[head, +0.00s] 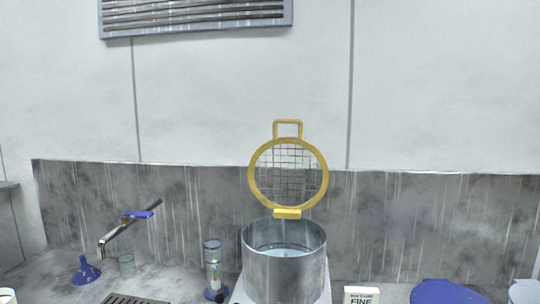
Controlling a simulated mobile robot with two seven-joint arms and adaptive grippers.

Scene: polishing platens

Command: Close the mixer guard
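The mixer guard (251,176) is a round yellow ring with a wire grid and a square yellow handle loop (288,121) at its top. It stands upright, open, above the back of the mixer bowl (284,276). A yellow block (287,213) sits at the ring's lower edge, by the bowl's back rim. The bowl is a grey metal cylinder, open at the top, with liquid or a pale surface inside. Neither of my grippers shows in the head view.
A box marked FINE (361,295) and a blue round object (446,292) lie right.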

